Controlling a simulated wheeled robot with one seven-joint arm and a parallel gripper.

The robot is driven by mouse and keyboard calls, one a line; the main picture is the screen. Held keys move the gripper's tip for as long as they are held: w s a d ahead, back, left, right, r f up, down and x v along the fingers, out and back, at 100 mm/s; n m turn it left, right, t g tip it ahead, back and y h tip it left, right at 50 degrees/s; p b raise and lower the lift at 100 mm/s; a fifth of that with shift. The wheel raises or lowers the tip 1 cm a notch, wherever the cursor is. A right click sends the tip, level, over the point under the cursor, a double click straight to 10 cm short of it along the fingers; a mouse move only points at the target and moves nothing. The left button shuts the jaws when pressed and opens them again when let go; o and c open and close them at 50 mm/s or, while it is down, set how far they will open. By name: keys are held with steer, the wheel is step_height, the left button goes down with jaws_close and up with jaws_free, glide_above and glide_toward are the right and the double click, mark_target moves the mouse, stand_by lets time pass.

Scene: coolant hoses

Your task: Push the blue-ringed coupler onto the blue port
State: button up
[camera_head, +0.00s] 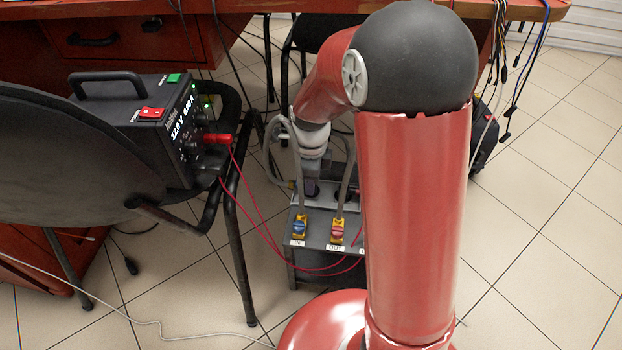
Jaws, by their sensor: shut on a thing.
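A grey metal unit (314,264) stands on the floor, with labels IN and OUT on its sloped front. A yellow fitting with a blue part (299,229) is above IN, with a grey hose (299,200) rising from it. A yellow fitting with a red part (337,231) is above OUT, also with a hose. My gripper (312,188) points down at the unit's top, behind the hoses. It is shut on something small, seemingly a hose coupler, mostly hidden. I cannot make out a blue ring there or whether it touches a port.
A black power supply (134,122) sits on a chair at left. Its thin red leads (256,214) hang down in front of the unit. A hose loop (268,152) curves left of my wrist. A red desk (110,30) stands behind. Tiled floor is open at right.

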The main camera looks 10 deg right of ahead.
steer(key=shift+r+p, duration=2.6)
steer(key=shift+r, duration=0.65)
steer(key=shift+f+b, duration=0.2)
steer(key=shift+b, duration=0.15)
